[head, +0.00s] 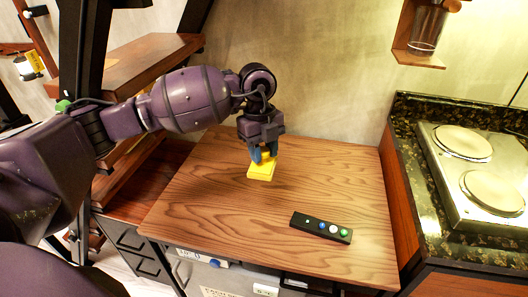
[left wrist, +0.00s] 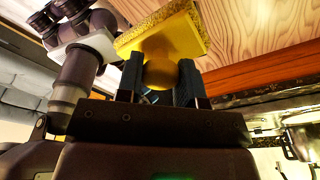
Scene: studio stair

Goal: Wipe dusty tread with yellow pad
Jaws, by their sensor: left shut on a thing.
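The yellow pad (head: 262,171) has a flat square face and a rounded knob on its back. My left gripper (head: 264,154) points down over the broad wooden top and is shut on the pad's knob. The left wrist view shows the pad (left wrist: 165,32) beyond the fingertips (left wrist: 160,82). I cannot tell whether the pad touches the wood. Wooden stair treads (head: 140,66) rise at the left, partly hidden by my left arm. I cannot make out dust on any tread. My right gripper is not in view.
A black remote with coloured buttons (head: 320,227) lies on the wooden top (head: 215,205), front right of the pad. A cooktop (head: 470,170) on a dark speckled counter stands at the right. A wall shelf holds a glass (head: 428,30). The wood around the pad is clear.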

